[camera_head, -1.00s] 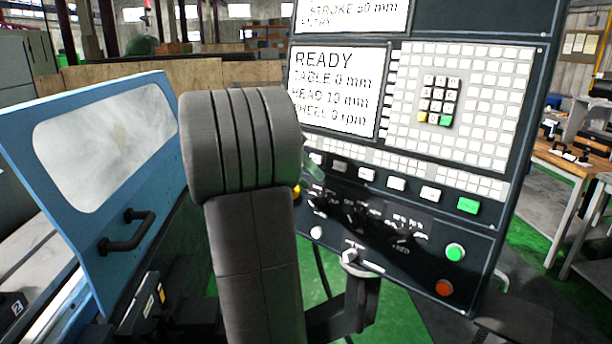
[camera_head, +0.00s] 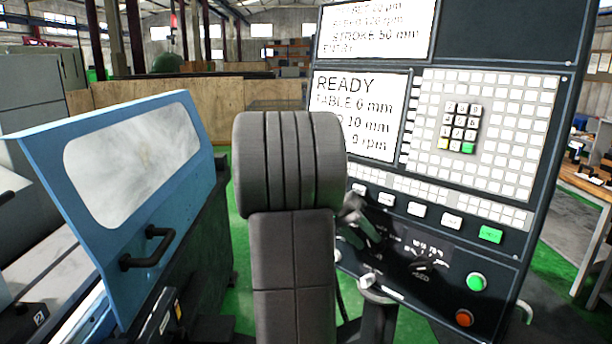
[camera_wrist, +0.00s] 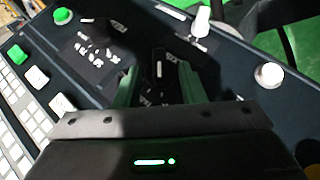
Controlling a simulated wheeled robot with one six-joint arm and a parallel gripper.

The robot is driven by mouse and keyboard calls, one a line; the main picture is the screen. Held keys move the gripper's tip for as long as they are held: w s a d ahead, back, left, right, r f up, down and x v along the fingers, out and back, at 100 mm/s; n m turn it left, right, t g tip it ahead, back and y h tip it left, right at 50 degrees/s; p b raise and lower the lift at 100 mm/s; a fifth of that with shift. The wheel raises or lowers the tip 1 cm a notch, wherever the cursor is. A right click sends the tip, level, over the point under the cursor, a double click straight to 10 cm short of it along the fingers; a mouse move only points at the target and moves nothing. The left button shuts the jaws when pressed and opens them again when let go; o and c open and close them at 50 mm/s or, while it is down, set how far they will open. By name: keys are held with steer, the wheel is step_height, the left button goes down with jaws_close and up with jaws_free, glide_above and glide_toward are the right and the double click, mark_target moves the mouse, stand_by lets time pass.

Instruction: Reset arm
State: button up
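My gripper (camera_head: 362,218) shows only in part in the head view, beside my dark grey arm and in front of the lower control panel (camera_head: 505,262). In the wrist view my gripper (camera_wrist: 158,78) has its two dark, green-edged fingers spread apart. A dark rotary knob (camera_wrist: 158,66) with a pale mark shows between them, on the panel. I cannot tell whether the fingers touch it. I see nothing held. The panel's screen (camera_head: 360,112) reads READY and TABLE 0 mm; my arm hides part of it.
A blue machine door (camera_head: 75,165) with a window and black handle (camera_head: 148,250) stands at left. A workbench (camera_head: 585,185) is at far right. Green floor shows between door and panel.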

steer(key=shift+s+d+f, duration=0.1)
steer(key=shift+d+f, duration=0.35)
steer(key=shift+f, duration=0.05)
